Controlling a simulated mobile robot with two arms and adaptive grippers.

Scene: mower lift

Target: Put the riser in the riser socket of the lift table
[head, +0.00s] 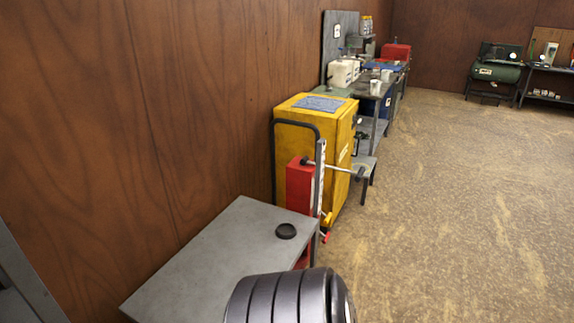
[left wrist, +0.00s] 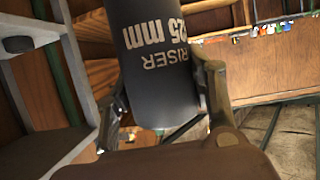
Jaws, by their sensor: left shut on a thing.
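The head view does not clearly show the riser or this gripper. A flat grey table top (head: 215,262) stands by the wooden wall in the head view, with a small black round piece (head: 286,231) near its far right corner. I cannot tell whether this piece is the riser socket. My right gripper is in neither view.
Beyond the table stand a red unit (head: 299,185) with a handle and a yellow cabinet (head: 340,145). Workbenches with several items line the wall further back. A green compressor (head: 497,73) is at the far right. The brown floor (head: 460,210) on the right is clear.

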